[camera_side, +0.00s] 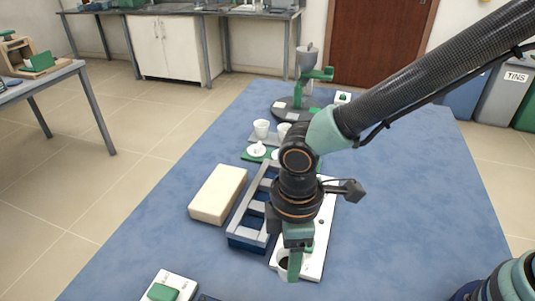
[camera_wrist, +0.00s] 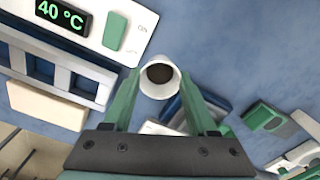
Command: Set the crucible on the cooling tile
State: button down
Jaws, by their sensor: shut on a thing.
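The crucible is a small white cup with dark contents, seen between my green fingertips in the wrist view (camera_wrist: 147,90). In the side view the crucible (camera_side: 282,258) is partly hidden behind my gripper (camera_side: 293,264), low near the front end of the white panel. My gripper (camera_wrist: 159,84) is shut on the crucible, which looks roughly upright. I cannot tell whether its base touches anything. A thick cream slab (camera_side: 217,194) lies on the blue table left of the crucible and looks like the cooling tile. Its bare top also shows in the wrist view (camera_wrist: 45,107).
A blue-grey rack (camera_side: 247,236) with open slots stands between the slab and the white panel (camera_side: 318,245), which reads 40 °C. White cups (camera_side: 261,128) stand farther back. A white box with a green button (camera_side: 165,290) is at the front. The blue table is clear left of the slab.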

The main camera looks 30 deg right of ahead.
jog(key=shift+f, duration=3.05)
jog(key=shift+f, duration=0.1)
jog(key=shift+c, duration=1)
grip_release()
notch_tip(320, 180, up, 12)
jog(key=w+d+r+m+t, duration=0.1)
jog(key=d+r+m, duration=0.2)
jog(key=d, duration=0.3)
jog(key=w+d+r+m+t, duration=0.1)
jog(key=w+d+r+m, duration=0.1)
jog(key=d, duration=0.5)
jog(key=w+d+r+m+t+y, duration=0.1)
jog(key=d+r+m, duration=0.2)
jog(key=d, duration=0.3)
jog(key=shift+w+d+r+m+t, duration=0.25)
jog(key=shift+r+m+t, duration=0.1)
jog(key=shift+m, duration=0.25)
jog(key=shift+o, duration=0.5)
jog(key=s+d+r+m+t+h, duration=0.1)
jog(key=d+m, duration=0.3)
jog(key=d, duration=0.4)
jog(key=shift+s+r+t, duration=0.15)
jog(key=shift+s+t, duration=0.3)
jog(key=shift+s, duration=0.1)
